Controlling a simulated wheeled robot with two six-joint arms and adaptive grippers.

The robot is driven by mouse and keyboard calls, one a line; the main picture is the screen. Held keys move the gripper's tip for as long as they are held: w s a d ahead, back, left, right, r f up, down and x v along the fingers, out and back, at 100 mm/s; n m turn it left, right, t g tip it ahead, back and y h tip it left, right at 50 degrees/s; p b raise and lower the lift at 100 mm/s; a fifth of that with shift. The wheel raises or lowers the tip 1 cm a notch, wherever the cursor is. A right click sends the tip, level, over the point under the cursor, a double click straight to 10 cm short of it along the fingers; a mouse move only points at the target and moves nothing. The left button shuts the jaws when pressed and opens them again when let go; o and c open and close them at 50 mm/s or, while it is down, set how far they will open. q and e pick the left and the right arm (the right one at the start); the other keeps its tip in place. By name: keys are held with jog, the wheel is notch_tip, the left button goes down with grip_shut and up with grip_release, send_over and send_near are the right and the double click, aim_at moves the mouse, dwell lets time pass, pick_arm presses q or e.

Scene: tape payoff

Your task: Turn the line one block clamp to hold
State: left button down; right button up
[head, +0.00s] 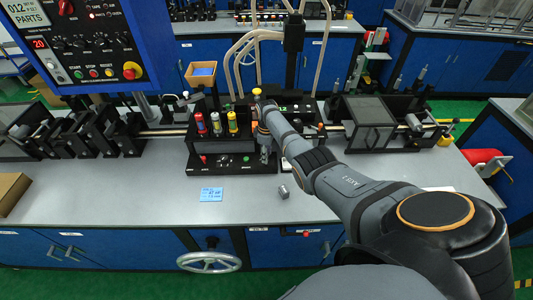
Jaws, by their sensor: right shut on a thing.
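My right arm reaches in from the right, and its gripper (265,152) points down at the right side of a black block unit (222,163) on the bench. The gripper is shut on a small part there, mostly hidden by the fingers and wrist; I cannot tell whether it is the line one clamp or how it is turned. The unit carries a red-topped cylinder (200,123) and two yellow-topped ones. A second black unit stands just right of the gripper, partly covered by my arm. My left gripper is out of view.
A blue control panel (85,45) hangs at upper left. Black roller housings (100,133) stand at left, and a black box-like housing (370,122) at right.

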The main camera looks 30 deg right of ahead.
jog(key=shift+n, duration=1.9)
jog(key=o, duration=1.2)
jog(key=shift+c, duration=0.2)
jog(key=shift+r, duration=0.1)
